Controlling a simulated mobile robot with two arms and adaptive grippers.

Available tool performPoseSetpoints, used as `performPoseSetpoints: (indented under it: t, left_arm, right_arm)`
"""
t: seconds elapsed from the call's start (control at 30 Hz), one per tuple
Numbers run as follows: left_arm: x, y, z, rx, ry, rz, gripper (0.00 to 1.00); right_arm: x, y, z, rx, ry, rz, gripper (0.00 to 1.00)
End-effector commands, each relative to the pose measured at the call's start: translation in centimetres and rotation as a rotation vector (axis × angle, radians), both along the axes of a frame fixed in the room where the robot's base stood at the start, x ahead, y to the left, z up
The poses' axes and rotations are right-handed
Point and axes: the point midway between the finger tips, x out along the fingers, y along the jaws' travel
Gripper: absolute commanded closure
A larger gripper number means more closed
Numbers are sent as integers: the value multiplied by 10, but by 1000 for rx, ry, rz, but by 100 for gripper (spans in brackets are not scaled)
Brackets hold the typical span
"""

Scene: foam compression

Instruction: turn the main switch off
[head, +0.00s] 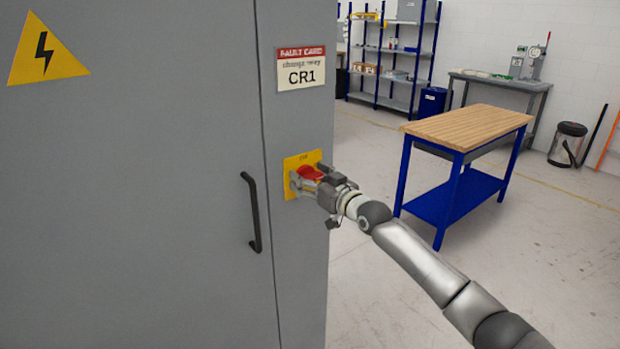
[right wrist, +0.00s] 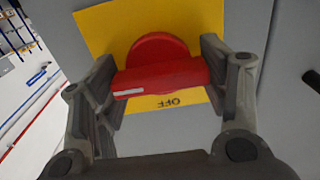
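The main switch (head: 309,173) is a red rotary knob with a raised bar on a yellow plate (head: 292,188), on the grey cabinet's narrow right part. In the right wrist view its red bar (right wrist: 160,80) lies nearly level across the picture, with a white mark at its left end. The word OFF shows upside down on the plate (right wrist: 180,104) below the bar. My right gripper (head: 309,182) is at the switch. In the wrist view its fingers (right wrist: 160,85) are at both ends of the bar, with no clear gap. My left gripper is out of view.
The grey cabinet (head: 150,200) fills the left side, with a black handle (head: 252,212) left of the switch and a CR1 card (head: 301,72) above it. A wood-topped blue workbench (head: 465,125) stands behind my right arm. Open floor (head: 400,310) lies right of the cabinet.

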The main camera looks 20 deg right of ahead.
Motion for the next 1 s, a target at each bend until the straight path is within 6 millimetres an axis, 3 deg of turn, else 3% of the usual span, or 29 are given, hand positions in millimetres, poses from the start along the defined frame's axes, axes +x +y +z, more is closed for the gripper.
performPoseSetpoints:
  t: [0.03,0.13,0.57,1.0]
  left_arm:
    - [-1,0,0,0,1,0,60]
    - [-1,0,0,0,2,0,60]
    - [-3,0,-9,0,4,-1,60]
    - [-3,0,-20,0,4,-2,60]
  right_arm:
    - [0,0,0,0,0,0,44]
    - [0,0,0,0,0,0,56]
    - [0,0,-1,-90,-34,0,57]
    - [-1,1,0,-444,-162,0,57]
